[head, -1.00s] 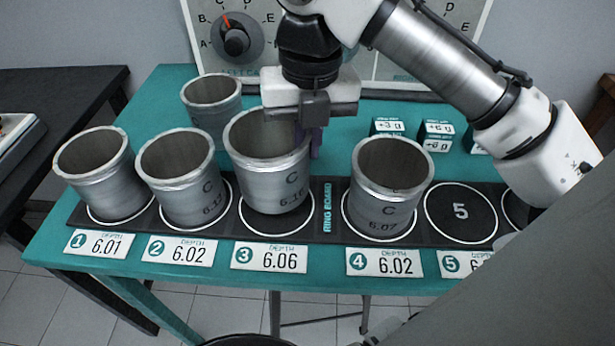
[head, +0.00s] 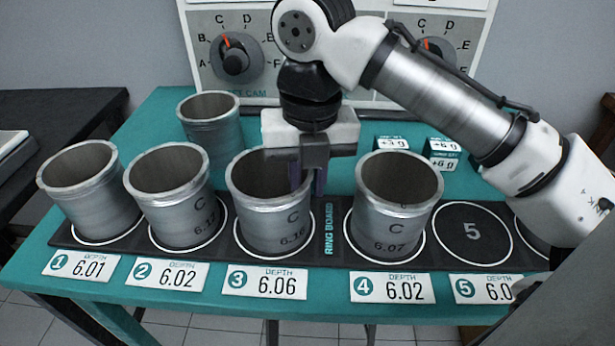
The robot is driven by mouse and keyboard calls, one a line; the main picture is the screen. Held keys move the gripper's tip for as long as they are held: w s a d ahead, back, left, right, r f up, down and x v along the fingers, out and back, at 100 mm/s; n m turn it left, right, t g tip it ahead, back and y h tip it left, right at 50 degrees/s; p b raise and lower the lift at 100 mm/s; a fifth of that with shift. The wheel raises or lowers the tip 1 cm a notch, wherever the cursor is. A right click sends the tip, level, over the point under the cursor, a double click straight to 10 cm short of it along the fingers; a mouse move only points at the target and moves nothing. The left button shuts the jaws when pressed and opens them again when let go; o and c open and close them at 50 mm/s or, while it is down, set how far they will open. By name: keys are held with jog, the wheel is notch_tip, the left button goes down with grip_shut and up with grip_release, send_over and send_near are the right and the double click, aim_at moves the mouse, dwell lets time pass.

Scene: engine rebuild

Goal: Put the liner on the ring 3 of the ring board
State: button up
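The liner marked C 6.16 (head: 275,222) is a grey metal cylinder standing upright on ring 3 of the ring board (head: 337,262), behind the label 3, DEPTH 6.06 (head: 265,283). Its base covers most of the ring. My gripper (head: 308,184) points down at the liner's right rim. Its two dark purple fingers stand apart, one at the inside of the rim and one outside on the right. The gap between them looks wider than the wall, so the gripper looks open. Contact with the wall is too small to make out.
Liners stand on ring 1 (head: 90,200), ring 2 (head: 172,205) and ring 4 (head: 395,212). Ring 5 (head: 472,233) is empty. Another liner (head: 210,125) stands at the back left. Small teal boxes (head: 441,152) and a cam panel (head: 255,98) are behind.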

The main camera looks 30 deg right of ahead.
jog(key=shift+o, duration=0.7)
jog(key=shift+r, duration=0.15)
notch_tip(320, 180, up, 12)
jog(key=p, duration=0.2)
jog(key=shift+s+d+p, duration=0.1)
jog(key=shift+d+p, duration=0.05)
jog(key=shift+p, duration=0.15)
